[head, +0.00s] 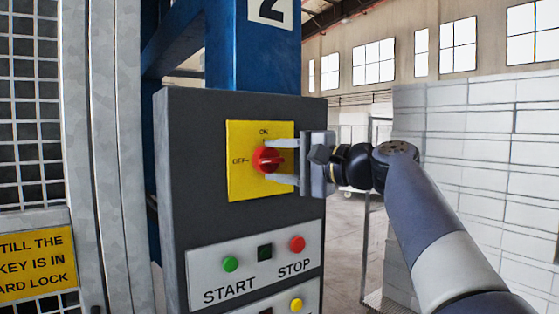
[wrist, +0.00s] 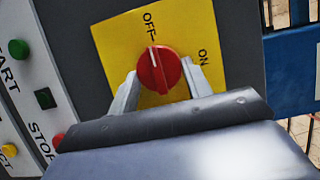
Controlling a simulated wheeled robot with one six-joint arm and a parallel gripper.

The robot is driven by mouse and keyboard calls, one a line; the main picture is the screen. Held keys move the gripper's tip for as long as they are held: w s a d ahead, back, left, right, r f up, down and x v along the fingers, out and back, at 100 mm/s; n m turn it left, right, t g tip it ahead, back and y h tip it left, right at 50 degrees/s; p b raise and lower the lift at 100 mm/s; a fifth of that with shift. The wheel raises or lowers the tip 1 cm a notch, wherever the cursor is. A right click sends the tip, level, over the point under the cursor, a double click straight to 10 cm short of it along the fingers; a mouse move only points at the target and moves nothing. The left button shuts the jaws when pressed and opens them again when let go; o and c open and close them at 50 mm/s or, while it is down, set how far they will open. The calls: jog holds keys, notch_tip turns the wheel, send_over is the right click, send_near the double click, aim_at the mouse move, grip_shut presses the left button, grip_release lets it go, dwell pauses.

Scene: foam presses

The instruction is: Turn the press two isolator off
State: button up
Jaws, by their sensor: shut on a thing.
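The press two isolator is a red round knob (head: 264,160) on a yellow plate (head: 245,185) marked ON at the top and OFF at the left, on a dark grey control box. In the wrist view the knob (wrist: 158,70) has a white pointer line, which points toward the OFF mark. My gripper (head: 269,160) reaches in from the right with its two pale fingers on opposite sides of the knob. In the wrist view my gripper (wrist: 162,80) is shut on the knob, which stays mostly visible between the fingers.
Below the plate are a green START button (head: 230,264), a small dark square (head: 265,252), a red STOP button (head: 297,244) and a yellow button (head: 296,305). A blue post marked 2 (head: 262,60) rises behind. A mesh guard with a yellow sign (head: 35,262) stands left.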

jog(key=shift+f, duration=0.1)
jog(key=o, duration=1)
jog(key=b+v, duration=0.2)
jog(key=v, duration=0.8)
jog(key=shift+s+d+b, duration=0.25)
jog(key=shift+d+b, duration=0.05)
jog(key=shift+d, duration=0.05)
